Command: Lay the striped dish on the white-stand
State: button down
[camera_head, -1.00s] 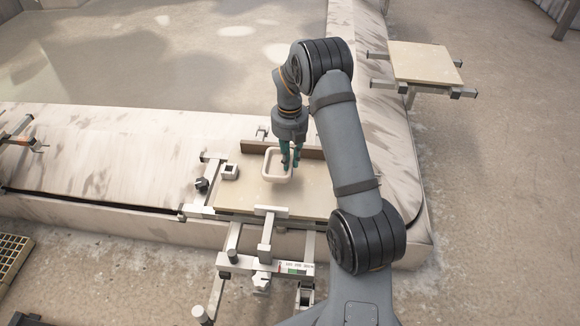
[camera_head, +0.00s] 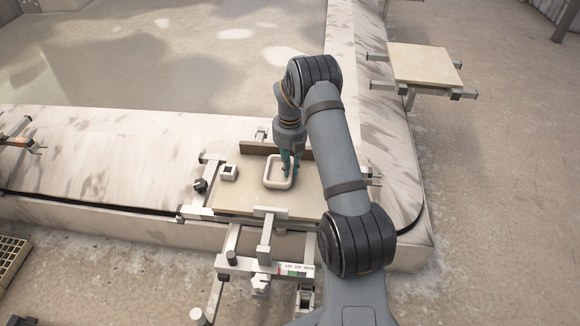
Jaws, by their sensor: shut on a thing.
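A small pale beige dish (camera_head: 268,184), squarish with rounded corners and a raised rim, is at the middle of the picture, over a beige board (camera_head: 240,200). I cannot make out stripes on it. My gripper (camera_head: 286,172), with dark green fingers, points down and is shut on the dish at its right side. Whether the dish touches the board or hangs just above it is unclear. A small white square block with a dark opening (camera_head: 229,172) stands left of the dish. I cannot tell which thing is the white-stand.
The board sits on a metal carrier with clamps (camera_head: 265,222) at the carousel's front. A dark brown strip (camera_head: 258,148) runs behind the dish. Another board (camera_head: 425,63) sits empty at upper right. A yellow grating (camera_head: 10,258) lies at lower left.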

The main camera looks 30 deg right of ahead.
jog(key=c, duration=1.7)
grip_release()
notch_tip(320, 180, up, 12)
jog(key=p, duration=0.6)
jog(key=shift+r, duration=0.15)
